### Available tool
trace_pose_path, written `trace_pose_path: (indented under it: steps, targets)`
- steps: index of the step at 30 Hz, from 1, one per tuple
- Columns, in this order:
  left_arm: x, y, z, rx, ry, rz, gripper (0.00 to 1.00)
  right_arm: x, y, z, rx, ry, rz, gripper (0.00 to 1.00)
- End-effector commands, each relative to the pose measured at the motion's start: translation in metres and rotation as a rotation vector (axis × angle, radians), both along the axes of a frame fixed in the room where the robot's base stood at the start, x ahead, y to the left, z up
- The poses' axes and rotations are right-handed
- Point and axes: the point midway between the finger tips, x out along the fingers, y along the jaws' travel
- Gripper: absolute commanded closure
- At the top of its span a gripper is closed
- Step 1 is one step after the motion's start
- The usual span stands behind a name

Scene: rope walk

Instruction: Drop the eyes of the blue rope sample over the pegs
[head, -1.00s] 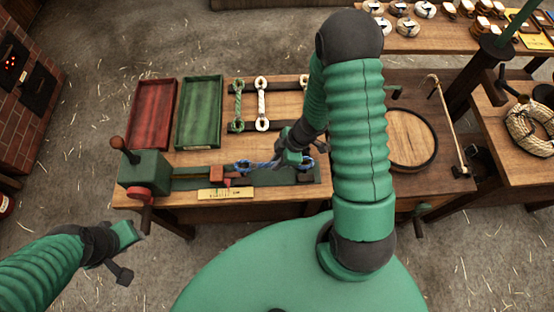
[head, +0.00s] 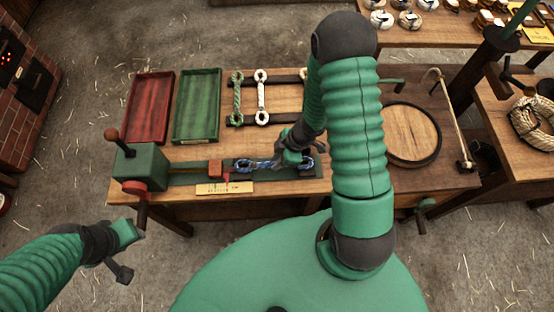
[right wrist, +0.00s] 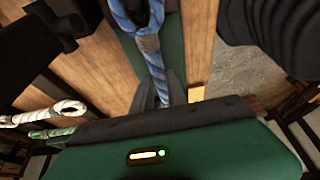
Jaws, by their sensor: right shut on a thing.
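The blue rope sample (head: 262,164) lies lengthwise above the green bed of the bench machine (head: 140,167), with an eye at each end. Its left eye is by the red-brown block (head: 216,168), its right eye by the dark block at the bed's right end. My right gripper (head: 292,157) is shut on the rope near the right eye. The right wrist view shows the blue rope (right wrist: 150,45) with a grey binding, running between the fingers (right wrist: 160,92). The pegs are not clearly visible, so I cannot tell whether either eye is around one. My left gripper (head: 128,250) hangs off the bench, empty.
A red tray (head: 149,107) and a green tray (head: 198,105) stand behind the machine. A green rope sample (head: 237,98) and a white one (head: 262,97) lie on dark racks. A yellow label (head: 225,188) is at the bench front. A round wooden disc (head: 411,134) is at right.

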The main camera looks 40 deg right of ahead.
Motion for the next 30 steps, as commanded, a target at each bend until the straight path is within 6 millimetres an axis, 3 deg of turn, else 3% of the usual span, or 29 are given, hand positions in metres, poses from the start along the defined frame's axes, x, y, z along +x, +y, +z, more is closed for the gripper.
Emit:
trace_pose_path:
  steps: [12, 13, 18, 30]
  targets:
    - [0.0, 0.0, -0.0034, 0.0, 0.0, 0.0, 0.64, 0.0003, -0.0001, -0.0065, 0.0, -0.001, 0.0, 1.0]
    - [0.0, 0.0, -0.003, 0.0, 0.0, 0.0, 0.64, 0.0003, -0.0001, -0.006, 0.0, -0.001, 0.0, 0.78]
    - [0.0, 0.0, -0.0029, 0.0, 0.0, 0.0, 0.64, 0.0002, 0.0, -0.0058, 0.0, 0.0, 0.0, 0.56]
    - [0.0, 0.0, 0.0054, 0.0, 0.0, 0.0, 0.64, 0.0, 0.0, 0.0016, 0.0, 0.0, 0.0, 0.56]
